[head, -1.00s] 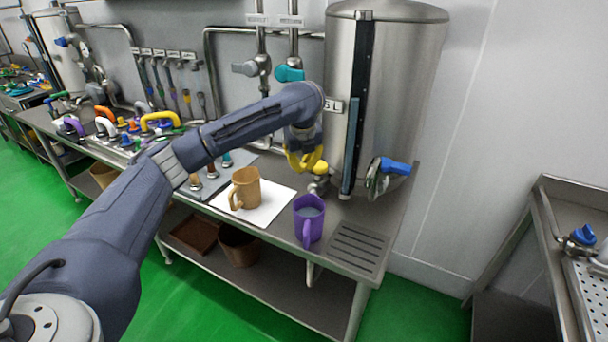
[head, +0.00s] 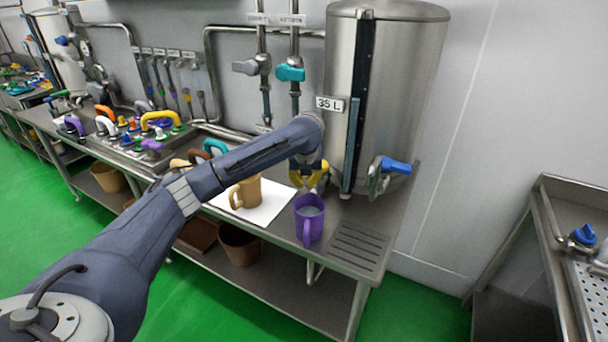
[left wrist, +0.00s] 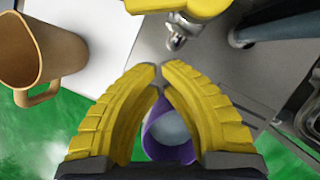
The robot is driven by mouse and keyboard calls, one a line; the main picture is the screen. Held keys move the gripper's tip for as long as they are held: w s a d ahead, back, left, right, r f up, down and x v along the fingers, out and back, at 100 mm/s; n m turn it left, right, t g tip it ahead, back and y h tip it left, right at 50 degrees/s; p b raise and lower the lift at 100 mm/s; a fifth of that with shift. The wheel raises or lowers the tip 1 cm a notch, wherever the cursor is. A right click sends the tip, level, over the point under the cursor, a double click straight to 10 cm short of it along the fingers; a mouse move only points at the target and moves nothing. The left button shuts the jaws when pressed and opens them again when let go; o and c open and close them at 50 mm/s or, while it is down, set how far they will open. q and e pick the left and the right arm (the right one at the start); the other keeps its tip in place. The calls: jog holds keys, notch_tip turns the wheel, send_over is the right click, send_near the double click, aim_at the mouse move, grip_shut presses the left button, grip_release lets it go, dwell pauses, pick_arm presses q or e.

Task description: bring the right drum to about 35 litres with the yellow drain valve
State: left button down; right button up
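The right drum (head: 405,95) is a tall steel tank at the bench's right end. A dark gauge strip with a blue-grey lower section (head: 352,145) runs down its front, beside a "35 L" label (head: 330,104). My left gripper (head: 310,184), with yellow fingers, is low in front of the drum. The yellow drain valve (left wrist: 180,8) shows at the top of the left wrist view, just beyond the fingertips and apart from them. In that view the gripper (left wrist: 160,67) has its fingertips together with nothing between them. In the head view, valve and fingers blend together. My right gripper is out of view.
A purple mug (head: 309,224) with greyish contents stands below the gripper, near a drain grate (head: 358,248). A tan mug (head: 246,194) stands on a white sheet (head: 272,207). A blue-handled tap (head: 395,165) juts from the drum's right front. Coloured handles crowd the bench at left.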

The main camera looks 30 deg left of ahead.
pick_arm(q)
jog(key=shift+w+a+f, duration=0.1)
jog(key=shift+w+a, duration=0.25)
jog(key=shift+w, duration=0.3)
jog(key=shift+w+a+f, duration=0.15)
jog(key=shift+w+a, duration=0.2)
jog(key=shift+w, duration=0.25)
jog(key=shift+w+a+f, duration=0.1)
jog(key=shift+w+a, duration=0.25)
jog(key=shift+w, duration=0.3)
jog(key=shift+w, duration=0.1)
jog(key=shift+a+m, duration=0.25)
jog(key=shift+m, duration=0.15)
